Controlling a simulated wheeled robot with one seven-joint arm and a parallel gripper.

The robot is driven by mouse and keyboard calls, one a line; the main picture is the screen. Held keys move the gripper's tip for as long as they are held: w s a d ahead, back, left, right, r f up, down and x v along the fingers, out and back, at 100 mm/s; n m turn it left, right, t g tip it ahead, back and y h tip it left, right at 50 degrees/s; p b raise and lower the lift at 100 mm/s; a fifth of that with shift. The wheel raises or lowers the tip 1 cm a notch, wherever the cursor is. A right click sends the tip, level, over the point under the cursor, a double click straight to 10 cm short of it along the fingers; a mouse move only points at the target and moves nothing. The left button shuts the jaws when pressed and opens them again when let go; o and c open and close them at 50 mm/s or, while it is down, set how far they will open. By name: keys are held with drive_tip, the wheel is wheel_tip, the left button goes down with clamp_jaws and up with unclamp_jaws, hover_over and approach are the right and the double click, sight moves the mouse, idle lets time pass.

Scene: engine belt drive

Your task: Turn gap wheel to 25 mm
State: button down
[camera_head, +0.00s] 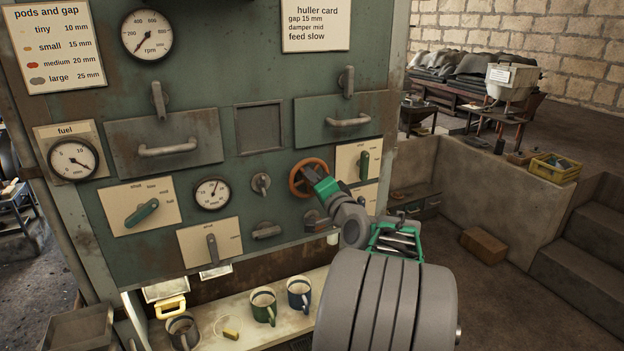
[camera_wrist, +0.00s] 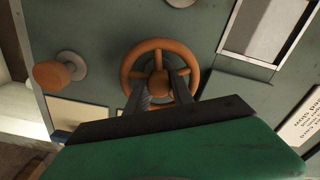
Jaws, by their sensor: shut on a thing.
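The gap wheel, an orange-brown hand wheel (camera_head: 295,180), is mounted on the green panel, and it fills the middle of the wrist view (camera_wrist: 160,44). My gripper (camera_head: 315,175) is at the wheel. In the wrist view my gripper (camera_wrist: 161,82) has its two dark fingers over the wheel, one each side of the hub, shut on it. The fingertips are partly hidden among the spokes. A round gauge (camera_head: 212,193) sits left of the wheel, but its reading is too small to tell. The pods and gap card (camera_head: 58,47) lists 25 mm beside large.
A grey knob (camera_head: 261,183) is close left of the wheel, and a lever plate (camera_head: 359,160) is close right. An orange knob (camera_wrist: 55,73) shows in the wrist view. Mugs (camera_head: 263,306) stand on the shelf (camera_head: 228,312) below. Open floor lies to the right.

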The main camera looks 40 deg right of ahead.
drive_tip(key=m+p, duration=0.2)
drive_tip(key=m, duration=0.3)
idle(0.5)
drive_tip(key=c, duration=1.4)
unclamp_jaws()
drive_tip(key=b+v, duration=0.2)
drive_tip(key=v, duration=0.5)
drive_tip(key=shift+s+a, duration=0.2)
drive_tip(key=shift+s, duration=0.2)
